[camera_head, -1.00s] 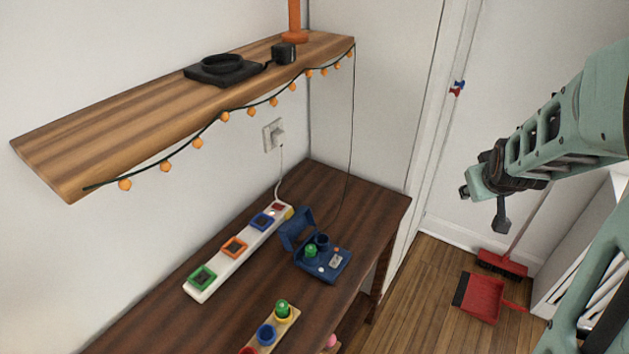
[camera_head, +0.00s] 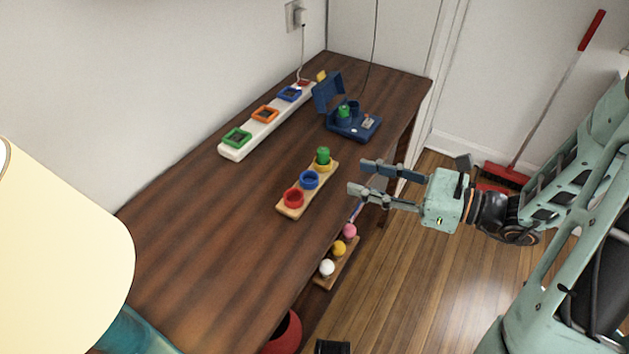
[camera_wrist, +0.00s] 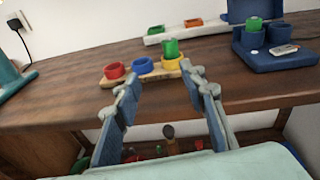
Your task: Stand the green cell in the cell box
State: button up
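A green cell (camera_head: 323,154) stands upright in the yellow cup (camera_head: 323,166) at the far end of a small wooden rack (camera_head: 288,209). The wrist view also shows this green cell (camera_wrist: 171,48), straight ahead between the fingers. The cell box (camera_head: 345,126) is dark blue with its lid raised, at the back right of the table. One green cylinder (camera_head: 344,112) stands in it, beside a round blue holder (camera_head: 354,106) whose inside is unclear. My gripper (camera_head: 358,177) is open and empty, just right of the rack and apart from it.
A white power strip (camera_head: 250,134) with green, orange and blue sockets lies along the wall. The rack also has a blue cup (camera_head: 309,180) and a red cup (camera_head: 293,198). Colored balls sit on a lower shelf (camera_head: 352,250). A lampshade (camera_head: 60,245) fills the lower left.

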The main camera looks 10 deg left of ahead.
aim_at(325, 151)
jog(key=w+a+b, duration=0.1)
jog(key=a, duration=0.2)
jog(key=w+a+r+m+t, duration=0.1)
jog(key=w+a, duration=0.1)
jog(key=a, duration=0.1)
jog(key=w+a+t+y+b, duration=0.1)
jog(key=a, duration=0.2)
jog(key=shift+w+a+r+m+b, duration=0.2)
jog(key=shift+w+a+m+b, duration=0.1)
jog(key=shift+w+a+b, duration=0.1)
jog(key=shift+c, duration=0.4)
grip_shut()
